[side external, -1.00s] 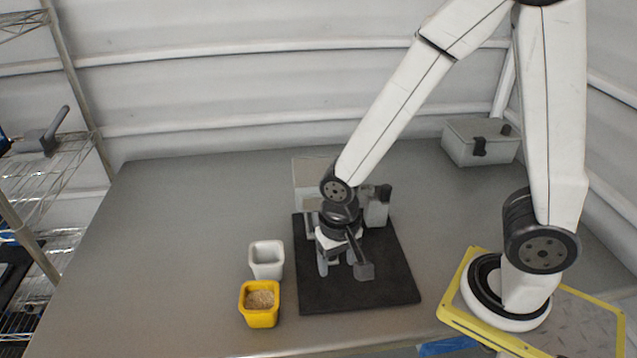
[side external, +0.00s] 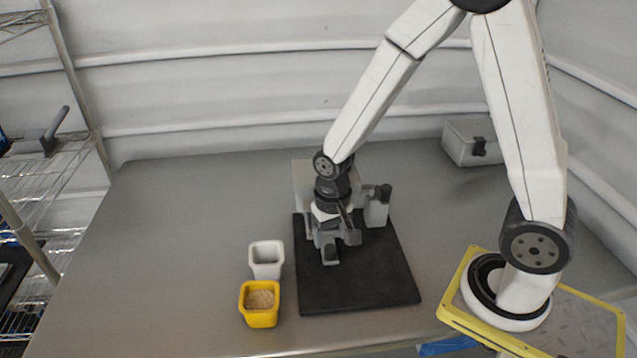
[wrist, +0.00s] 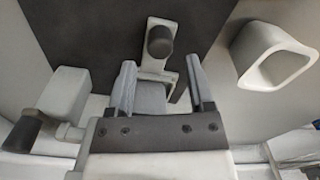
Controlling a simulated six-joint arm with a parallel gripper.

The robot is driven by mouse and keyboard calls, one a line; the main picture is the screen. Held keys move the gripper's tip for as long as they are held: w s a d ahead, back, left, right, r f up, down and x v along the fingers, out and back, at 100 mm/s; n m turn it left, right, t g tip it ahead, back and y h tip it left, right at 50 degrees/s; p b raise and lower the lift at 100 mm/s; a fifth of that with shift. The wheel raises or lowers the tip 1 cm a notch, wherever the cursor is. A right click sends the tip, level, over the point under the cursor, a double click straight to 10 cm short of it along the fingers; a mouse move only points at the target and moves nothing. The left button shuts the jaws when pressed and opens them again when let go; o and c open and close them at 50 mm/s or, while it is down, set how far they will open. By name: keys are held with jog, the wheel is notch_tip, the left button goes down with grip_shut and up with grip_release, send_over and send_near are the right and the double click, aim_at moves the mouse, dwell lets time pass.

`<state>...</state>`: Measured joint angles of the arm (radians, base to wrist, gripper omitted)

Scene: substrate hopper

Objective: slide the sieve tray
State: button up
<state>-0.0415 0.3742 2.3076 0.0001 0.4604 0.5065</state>
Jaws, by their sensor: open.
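The hopper (side external: 303,180) is a light grey box unit on a black base mat (side external: 365,270), partly hidden behind my arm. A light grey piece with a dark knob (wrist: 158,42), which looks like the front of the sieve tray, shows in the wrist view just beyond my fingertips; it also sticks out low over the mat in the side view (side external: 330,255). My gripper (wrist: 160,82) is open, one finger on each side of the grey piece behind the knob. I cannot tell whether the fingers touch it. In the side view my gripper (side external: 326,236) is low at the hopper's front.
A white cup (side external: 266,272) and a yellow cup (side external: 259,318) with tan grain stand left of the mat. A grey block with a dark handle (side external: 376,208) stands right of the gripper. A lidded grey box (side external: 470,152) is at the back right. The left table is clear.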

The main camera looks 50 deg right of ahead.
aim_at(331, 249)
jog(key=shift+f, duration=1.75)
jog(key=c, duration=0.8)
jog(key=shift+s+a, duration=0.1)
jog(key=shift+a, duration=0.05)
jog(key=shift+s+a, duration=3.25)
jog(key=shift+a, duration=0.15)
jog(key=o, duration=0.8)
